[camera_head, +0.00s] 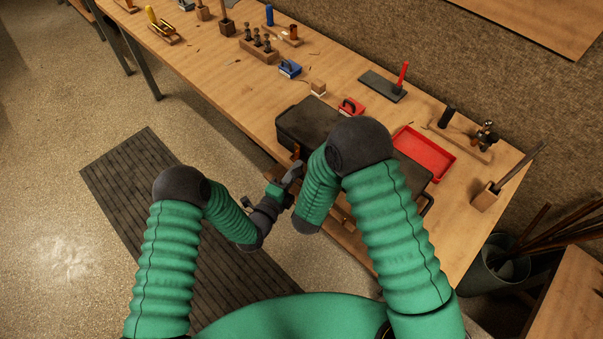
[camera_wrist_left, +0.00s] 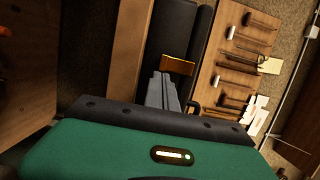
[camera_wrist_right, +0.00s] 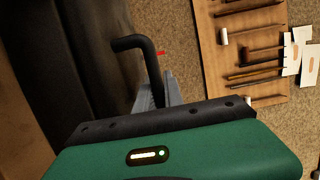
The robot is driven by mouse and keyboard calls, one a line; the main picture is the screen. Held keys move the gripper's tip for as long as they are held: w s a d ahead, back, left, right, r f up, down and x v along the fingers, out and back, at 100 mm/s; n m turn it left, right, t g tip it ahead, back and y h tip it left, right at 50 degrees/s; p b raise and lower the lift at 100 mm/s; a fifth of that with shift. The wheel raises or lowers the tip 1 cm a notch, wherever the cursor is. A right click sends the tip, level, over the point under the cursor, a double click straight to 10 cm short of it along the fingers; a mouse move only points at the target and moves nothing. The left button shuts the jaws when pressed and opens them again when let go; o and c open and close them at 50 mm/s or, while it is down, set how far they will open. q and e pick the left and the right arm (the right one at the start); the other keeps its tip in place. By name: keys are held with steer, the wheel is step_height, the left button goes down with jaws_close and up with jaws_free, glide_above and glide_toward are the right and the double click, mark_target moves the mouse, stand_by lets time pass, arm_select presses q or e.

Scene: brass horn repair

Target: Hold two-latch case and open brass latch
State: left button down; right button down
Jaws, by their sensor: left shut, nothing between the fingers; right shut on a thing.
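The black two-latch case (camera_head: 305,122) lies on the bench, partly hidden behind my right arm in the head view. A brass latch (camera_wrist_left: 178,64) shows against the dark case in the left wrist view, and a small brass-coloured piece (camera_head: 296,152) shows at the case's front in the head view. My left gripper (camera_head: 293,177) is shut and empty, its fingertips (camera_wrist_left: 163,78) close to the latch; I cannot tell whether they touch it. My right gripper (camera_wrist_right: 157,88) is shut on the black bent handle (camera_wrist_right: 133,42) of the case. My arm hides it in the head view.
A red tray (camera_head: 425,153) stands behind the case's right end. A red box (camera_head: 350,107), a blue box (camera_head: 289,69) and a dark plate (camera_head: 382,86) stand farther back. A wooden block with a tool (camera_head: 487,197) is at the bench's right end.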

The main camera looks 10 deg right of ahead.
arm_select(q)
steer(key=shift+w+a, duration=0.2)
steer(key=shift+a, duration=0.1)
arm_select(e)
steer(key=shift+s+d+f, duration=0.1)
steer(key=shift+s+f, duration=0.05)
steer(key=shift+f, duration=0.1)
arm_select(q)
steer(key=s+a, duration=0.3)
steer(key=s, duration=0.8)
steer(key=shift+s+a, duration=0.2)
steer(key=shift+f, duration=0.1)
steer(key=shift+d, duration=0.1)
arm_select(e)
steer(key=c, duration=1.4)
jaws_free()
steer(key=shift+r, duration=0.1)
steer(key=shift+o, duration=0.2)
